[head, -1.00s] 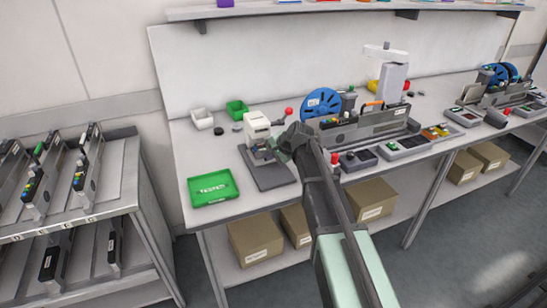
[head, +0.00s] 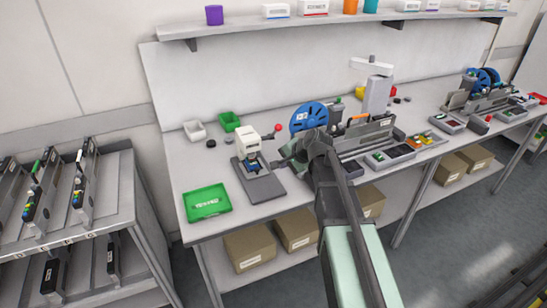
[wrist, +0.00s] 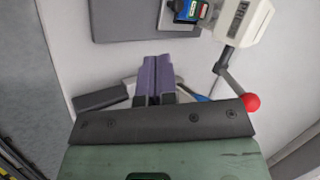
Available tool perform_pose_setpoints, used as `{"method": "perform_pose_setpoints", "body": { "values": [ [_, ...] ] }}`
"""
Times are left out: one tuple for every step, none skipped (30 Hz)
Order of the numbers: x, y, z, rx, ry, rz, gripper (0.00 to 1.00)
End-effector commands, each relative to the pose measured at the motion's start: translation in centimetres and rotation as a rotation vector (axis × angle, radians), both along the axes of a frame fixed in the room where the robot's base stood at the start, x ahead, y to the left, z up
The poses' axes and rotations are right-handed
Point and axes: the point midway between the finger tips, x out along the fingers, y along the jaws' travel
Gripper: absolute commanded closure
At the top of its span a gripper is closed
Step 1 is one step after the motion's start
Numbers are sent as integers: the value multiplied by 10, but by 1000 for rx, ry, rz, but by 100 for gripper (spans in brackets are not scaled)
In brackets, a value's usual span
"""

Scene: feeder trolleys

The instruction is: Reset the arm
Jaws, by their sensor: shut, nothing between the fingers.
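My gripper (head: 290,157) hangs over the bench, just right of the white press (head: 248,142) in the head view. In the wrist view its two purple fingers (wrist: 157,72) are together, with nothing seen between them. The press (wrist: 243,20) also shows at the top right of the wrist view, with its red-knobbed lever (wrist: 251,102) right of the fingers. The press's grey base plate (wrist: 120,22) lies beyond the fingertips. How high my gripper is above the bench is hard to tell.
A green tray (head: 207,202) and two small bins, white (head: 195,131) and green (head: 229,121), are left. A feeder with a blue reel (head: 309,117) stands close right. A trolley (head: 75,215) holds feeders at far left. A shelf (head: 330,24) runs above.

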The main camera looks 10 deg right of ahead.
Motion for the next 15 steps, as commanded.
{"method": "perform_pose_setpoints", "body": {
  "values": [
    [-4,-2,9,0,0,0,100],
    [-5,-3,10,1,0,-1,100],
    [-6,-4,10,1,0,-1,100],
    [-7,-5,10,1,2,0,100],
    [-7,-5,9,1,2,0,100],
    [-7,-5,9,1,2,0,100],
    [-7,-5,8,0,1,1,100],
    [-7,-5,8,0,1,1,100],
    [-7,-5,8,0,1,1,100],
    [-7,-5,8,-3,-1,4,100],
    [-8,-5,7,-10,-3,18,100],
    [-11,-5,5,-39,1,62,100],
    [-20,-6,1,-88,15,120,100],
    [-38,-7,-5,-148,37,185,100],
    [-65,-5,-13,-233,76,288,100]
  ]
}}
